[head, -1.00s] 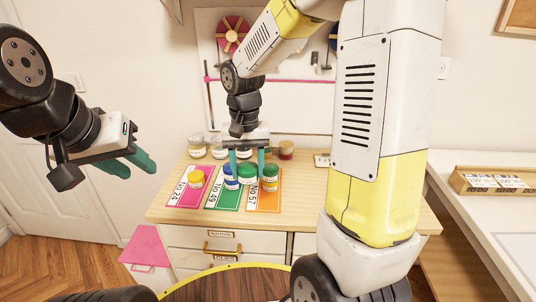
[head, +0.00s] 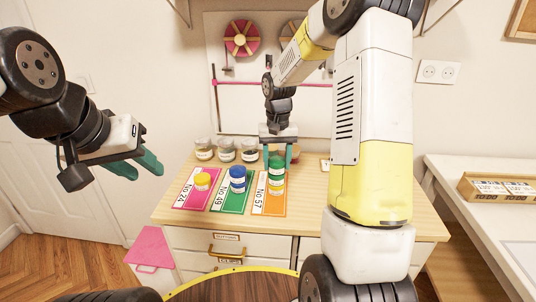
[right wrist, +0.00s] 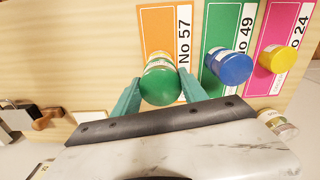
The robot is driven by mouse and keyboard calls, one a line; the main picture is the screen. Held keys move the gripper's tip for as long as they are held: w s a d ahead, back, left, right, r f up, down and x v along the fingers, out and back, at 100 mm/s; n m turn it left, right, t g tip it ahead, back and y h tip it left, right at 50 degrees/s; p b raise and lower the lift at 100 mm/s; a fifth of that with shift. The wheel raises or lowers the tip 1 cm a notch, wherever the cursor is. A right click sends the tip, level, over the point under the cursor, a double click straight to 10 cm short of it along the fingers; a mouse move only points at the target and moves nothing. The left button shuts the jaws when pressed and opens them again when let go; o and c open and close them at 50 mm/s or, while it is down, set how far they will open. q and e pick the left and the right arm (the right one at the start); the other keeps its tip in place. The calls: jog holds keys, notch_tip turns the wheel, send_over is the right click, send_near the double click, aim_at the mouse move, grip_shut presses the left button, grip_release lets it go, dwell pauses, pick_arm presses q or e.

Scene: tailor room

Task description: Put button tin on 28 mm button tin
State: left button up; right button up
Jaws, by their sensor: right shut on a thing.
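My right gripper (head: 278,158) is shut on a green-lidded button tin (head: 277,163) above the orange No 57 card (head: 267,207). The held tin also shows between the fingers in the right wrist view (right wrist: 160,82). I cannot tell whether the two touch. The tin labels are too small to read, so I cannot tell which one is 28 mm. My left gripper (head: 137,164) is open and empty at the left, away from the table.
Blue tin (head: 238,176) stands on the green No 49 card (head: 227,203), and yellow tin (head: 202,182) on the pink No 24 card (head: 186,199). Glass jars (head: 227,150) line the back of the wooden table (head: 320,205).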

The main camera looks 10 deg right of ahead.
aim_at(277, 160)
jog(key=o, duration=1.4)
jog(key=shift+f, duration=0.1)
jog(key=shift+o, duration=0.2)
jog(key=s+r+t, duration=0.1)
jog(key=s+r, duration=0.2)
jog(key=r, duration=0.6)
jog(key=s+r+t, duration=0.1)
jog(key=s+r, duration=0.2)
jog(key=r, duration=0.5)
jog(key=s+a+r+n+t+y, duration=0.1)
jog(key=s+t, duration=0.3)
jog(key=s, duration=1.4)
jog(key=shift+a+r+n+y, duration=0.4)
jog(key=shift+a+n+y, duration=0.1)
jog(key=shift+a+y, duration=0.1)
